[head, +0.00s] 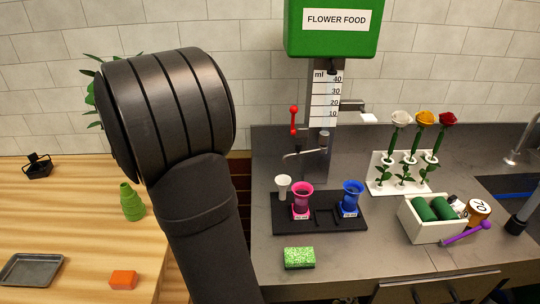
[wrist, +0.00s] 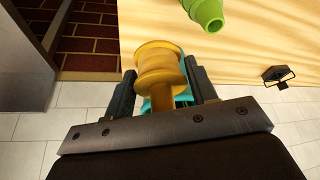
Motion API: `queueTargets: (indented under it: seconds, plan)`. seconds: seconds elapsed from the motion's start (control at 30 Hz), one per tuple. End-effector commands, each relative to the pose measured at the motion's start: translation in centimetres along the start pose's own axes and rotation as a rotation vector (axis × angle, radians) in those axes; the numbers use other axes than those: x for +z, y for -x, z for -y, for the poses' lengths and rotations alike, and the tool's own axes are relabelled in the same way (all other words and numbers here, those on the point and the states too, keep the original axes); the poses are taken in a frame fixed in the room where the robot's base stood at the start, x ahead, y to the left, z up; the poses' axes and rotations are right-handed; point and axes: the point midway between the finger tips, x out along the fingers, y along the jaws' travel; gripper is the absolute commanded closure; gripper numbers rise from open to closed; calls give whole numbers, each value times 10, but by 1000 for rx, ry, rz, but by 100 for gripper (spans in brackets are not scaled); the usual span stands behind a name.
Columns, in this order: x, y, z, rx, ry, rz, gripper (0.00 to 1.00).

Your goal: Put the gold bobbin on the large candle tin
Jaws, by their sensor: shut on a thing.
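The gold bobbin (wrist: 158,62) is between the two fingers of my gripper (wrist: 160,72) in the wrist view, and the gripper is shut on it. Its flanged end points away from the wrist, and its narrower stem runs back toward the palm. A teal thing (wrist: 161,103) shows partly behind the bobbin; I cannot tell what it is. My gripper and the bobbin are not seen in the head view, where my arm fills the left middle. I cannot make out a large candle tin in either view.
The wooden counter holds a green ribbed vase (head: 132,203), an orange block (head: 123,280), a grey tray (head: 31,270) and a black wire holder (head: 38,166). The dark counter holds a black rack (head: 324,224) with cups, a green sponge (head: 299,258) and a white box (head: 432,229).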

Motion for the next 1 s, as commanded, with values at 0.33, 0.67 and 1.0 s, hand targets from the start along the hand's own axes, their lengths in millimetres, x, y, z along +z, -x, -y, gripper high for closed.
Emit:
queueTargets:
  seconds: [0.33,0.67,1.0]
  plan:
    - [17,31,-160,87,-211,-1,71]
    - [69,72,-289,170,-412,-2,71]
    - [139,111,-390,248,-601,0,71]
